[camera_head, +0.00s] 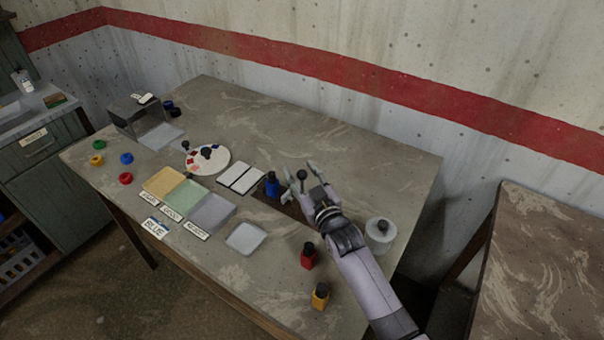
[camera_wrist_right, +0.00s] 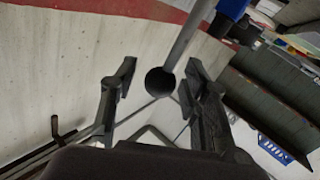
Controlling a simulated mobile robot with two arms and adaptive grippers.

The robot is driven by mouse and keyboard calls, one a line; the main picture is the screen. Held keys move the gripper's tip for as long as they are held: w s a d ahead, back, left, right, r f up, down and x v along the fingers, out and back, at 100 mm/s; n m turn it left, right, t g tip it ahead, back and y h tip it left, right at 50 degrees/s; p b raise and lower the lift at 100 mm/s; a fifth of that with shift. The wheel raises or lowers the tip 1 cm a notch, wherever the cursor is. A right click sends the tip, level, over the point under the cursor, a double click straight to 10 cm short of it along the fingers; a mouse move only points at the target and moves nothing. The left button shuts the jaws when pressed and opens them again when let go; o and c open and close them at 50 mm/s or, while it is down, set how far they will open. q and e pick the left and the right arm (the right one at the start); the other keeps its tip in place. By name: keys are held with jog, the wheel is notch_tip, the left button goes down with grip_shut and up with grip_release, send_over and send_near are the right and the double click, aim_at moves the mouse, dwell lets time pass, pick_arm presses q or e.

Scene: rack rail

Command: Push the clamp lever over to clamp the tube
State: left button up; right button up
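My right gripper (camera_head: 300,168) is open over the dark strip on the table. The black ball knob (camera_head: 301,174) of the clamp lever shows between its spread fingers. In the right wrist view the gripper (camera_wrist_right: 160,70) has the knob (camera_wrist_right: 160,81) between its two fingers, with a gap on the left and the right finger close to it. The lever's grey rod (camera_wrist_right: 185,43) runs up from the knob. A blue tube (camera_head: 272,185) with a dark cap stands beside the lever, to its left; it also shows in the wrist view (camera_wrist_right: 234,8). My left gripper is not in view.
A red bottle (camera_head: 308,257), a yellow bottle (camera_head: 320,297) and a white round container (camera_head: 380,231) stand near my right arm. Coloured trays (camera_head: 186,198), a white tray (camera_head: 246,237) and a round palette (camera_head: 216,164) lie left. The table's far right is clear.

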grip_shut()
dwell(0.3)
dwell(0.3)
